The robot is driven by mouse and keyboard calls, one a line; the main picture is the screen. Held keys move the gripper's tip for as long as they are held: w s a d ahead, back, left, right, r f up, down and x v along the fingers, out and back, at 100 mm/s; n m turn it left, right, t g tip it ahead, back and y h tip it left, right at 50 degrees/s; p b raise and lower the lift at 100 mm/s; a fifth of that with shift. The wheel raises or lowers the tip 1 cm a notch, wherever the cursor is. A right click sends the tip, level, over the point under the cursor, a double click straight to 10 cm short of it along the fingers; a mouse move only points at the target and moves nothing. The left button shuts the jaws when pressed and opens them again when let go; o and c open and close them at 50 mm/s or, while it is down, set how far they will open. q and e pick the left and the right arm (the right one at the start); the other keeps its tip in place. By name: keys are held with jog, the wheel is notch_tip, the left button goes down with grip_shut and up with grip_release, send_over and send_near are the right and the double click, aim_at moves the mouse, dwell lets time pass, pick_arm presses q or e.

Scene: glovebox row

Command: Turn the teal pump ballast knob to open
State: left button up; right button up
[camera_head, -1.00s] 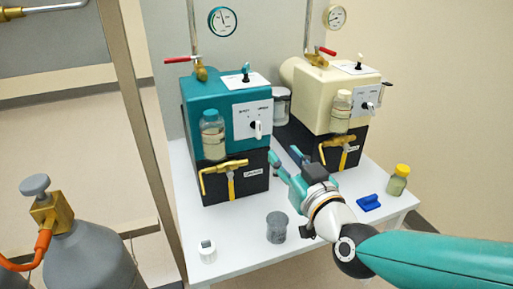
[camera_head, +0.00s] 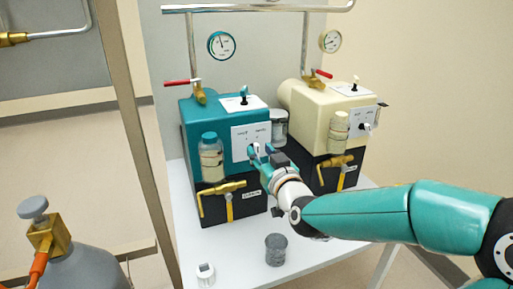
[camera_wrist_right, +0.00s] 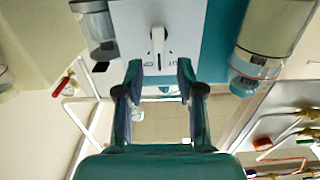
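The teal pump (camera_head: 207,118) stands on the left of the white table. Its ballast knob (camera_head: 251,147) is a white lever on a white front plate, partly hidden by my right gripper (camera_head: 262,156) in the head view. In the right wrist view, the knob (camera_wrist_right: 158,45) is near the top, just beyond and between the spread fingertips of my right gripper (camera_wrist_right: 160,72). The fingers are open with nothing between them; I cannot tell whether they touch the knob. My left gripper is in neither view.
A cream pump (camera_head: 312,107) stands close on the right. A jar of liquid (camera_head: 211,160) hangs on the teal pump's front, above a brass valve (camera_head: 222,187). A grey cup (camera_head: 276,249) and small white item (camera_head: 205,274) stand on the table (camera_head: 240,258).

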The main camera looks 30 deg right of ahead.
aim_at(258, 148)
jog(key=shift+x, duration=1.8)
grip_shut()
